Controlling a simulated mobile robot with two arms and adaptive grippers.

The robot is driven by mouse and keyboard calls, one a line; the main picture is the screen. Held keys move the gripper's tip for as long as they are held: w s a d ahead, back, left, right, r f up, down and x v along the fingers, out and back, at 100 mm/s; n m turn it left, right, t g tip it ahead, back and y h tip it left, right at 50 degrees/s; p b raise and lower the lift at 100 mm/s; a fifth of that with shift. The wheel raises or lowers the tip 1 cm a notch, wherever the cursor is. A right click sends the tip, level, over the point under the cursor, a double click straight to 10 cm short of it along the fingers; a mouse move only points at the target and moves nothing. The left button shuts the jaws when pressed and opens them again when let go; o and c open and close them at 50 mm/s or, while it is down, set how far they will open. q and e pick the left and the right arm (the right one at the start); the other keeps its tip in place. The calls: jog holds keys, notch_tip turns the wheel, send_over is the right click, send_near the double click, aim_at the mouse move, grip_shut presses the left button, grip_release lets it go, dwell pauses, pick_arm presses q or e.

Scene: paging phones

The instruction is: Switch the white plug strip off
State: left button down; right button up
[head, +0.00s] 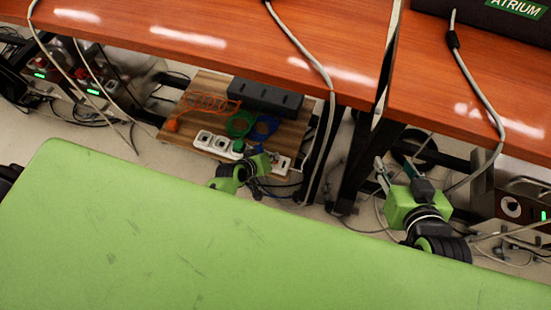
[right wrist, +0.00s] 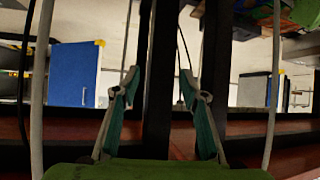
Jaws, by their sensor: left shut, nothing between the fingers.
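The white plug strip (head: 203,140) lies on a wooden board under the orange desk in the head view. Plugs with green and blue cables sit in it, and its right end (head: 281,162) shows beyond my left gripper. My left gripper (head: 264,156) is shut and empty, close in front of the strip's right part and hiding some of it. I cannot tell whether it touches the strip. My right gripper (head: 396,165) is to the right, away from the strip. It shows open and empty in the right wrist view (right wrist: 160,82).
A black strip (head: 265,97) and an orange cable (head: 205,103) lie on the same board (head: 208,84). Grey cables hang over the orange desk edge (head: 180,50). Dark desk legs (head: 350,170) stand between my grippers. A green surface (head: 130,230) fills the foreground.

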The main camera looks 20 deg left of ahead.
pick_arm(q)
jog(key=shift+r, duration=0.3)
pick_arm(e)
jog(key=shift+s+d+f+g+h, duration=0.15)
jog(key=shift+s+d+f+g, duration=0.1)
jog(key=shift+s+f+g, duration=0.35)
jog(key=shift+s+d+f+g+h, duration=0.2)
jog(key=shift+s+f+g, duration=0.1)
jog(key=shift+s+f, duration=0.5)
pick_arm(q)
jog(key=shift+p, duration=0.3)
